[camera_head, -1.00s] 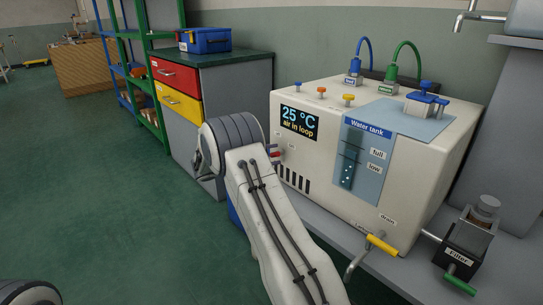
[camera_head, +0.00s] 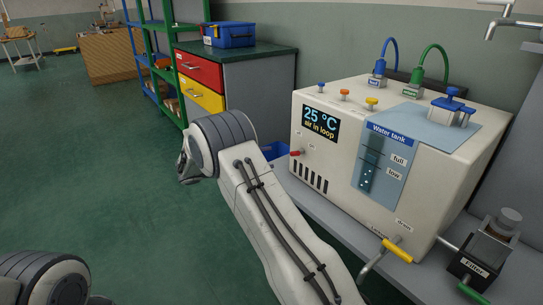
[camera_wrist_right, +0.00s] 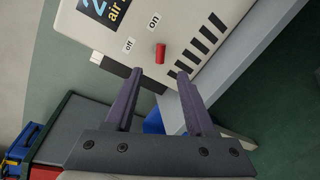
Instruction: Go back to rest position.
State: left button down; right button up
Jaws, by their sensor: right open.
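My right arm crosses the middle of the head view, with its wrist in front of the white chiller's left side. The right gripper (camera_head: 186,166) is mostly hidden behind the wrist there. In the right wrist view its two fingers (camera_wrist_right: 160,74) are apart with nothing between them. A red switch (camera_wrist_right: 160,53) with "on" and "off" labels is on the machine beyond the fingertips. The same red switch (camera_head: 297,153) shows in the head view. My left arm shows only as a rounded dark joint at the bottom left corner; its gripper is not visible.
The chiller (camera_head: 335,166), reading "25 °C air in loop", stands on a grey bench. A drawer cabinet (camera_head: 262,95) and green shelf stand behind. Green floor is clear at left.

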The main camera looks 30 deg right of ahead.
dwell(0.4)
jog(key=s+a+n+y, duration=0.2)
jog(key=s+a+y, duration=1.5)
jog(key=s+a, duration=1.7)
notch_tip(320, 180, up, 35)
jog(key=s+d+p, duration=0.1)
jog(key=s+p, duration=0.1)
jog(key=p, duration=3.4)
jog(key=shift+s+d+r+m, duration=0.15)
jog(key=shift+s+d+m, duration=0.15)
jog(key=shift+d, duration=0.1)
